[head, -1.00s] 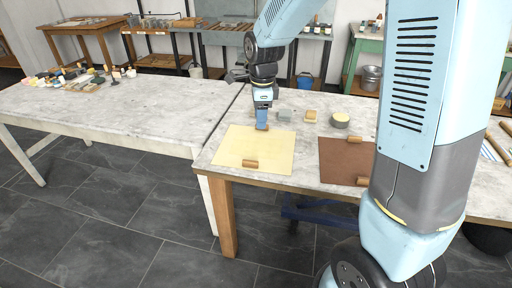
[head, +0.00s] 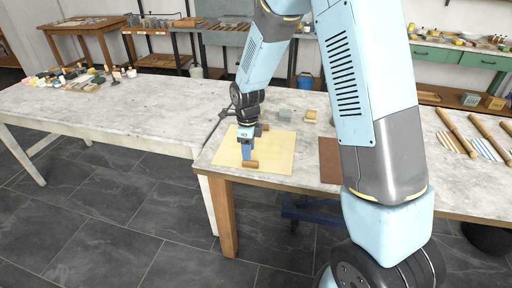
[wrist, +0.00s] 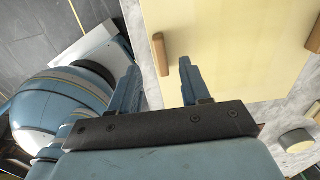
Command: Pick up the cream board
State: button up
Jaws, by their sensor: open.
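The cream board (head: 275,155) lies flat on the marble-topped table, and its pale face also fills much of the wrist view (wrist: 235,45). It has a wooden handle at its near edge (head: 250,164) and another at its far edge, partly hidden behind my arm. My gripper (head: 247,154) is open and points down just over the near handle. In the wrist view the near handle (wrist: 160,54) shows beyond and between the two fingertips (wrist: 160,75), with nothing held. Whether the fingers touch the board cannot be told.
A brown board (head: 329,160) lies to the right, mostly hidden by my arm. A grey block (head: 285,115) and a small tan block (head: 310,116) sit behind the cream board. A round tin (wrist: 296,140) shows in the wrist view. A long marble table (head: 120,105) stands left, mostly clear.

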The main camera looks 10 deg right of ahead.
jog(key=shift+w+d+f, duration=0.1)
jog(key=shift+f, duration=2.7)
jog(key=shift+c, duration=0.4)
grip_shut()
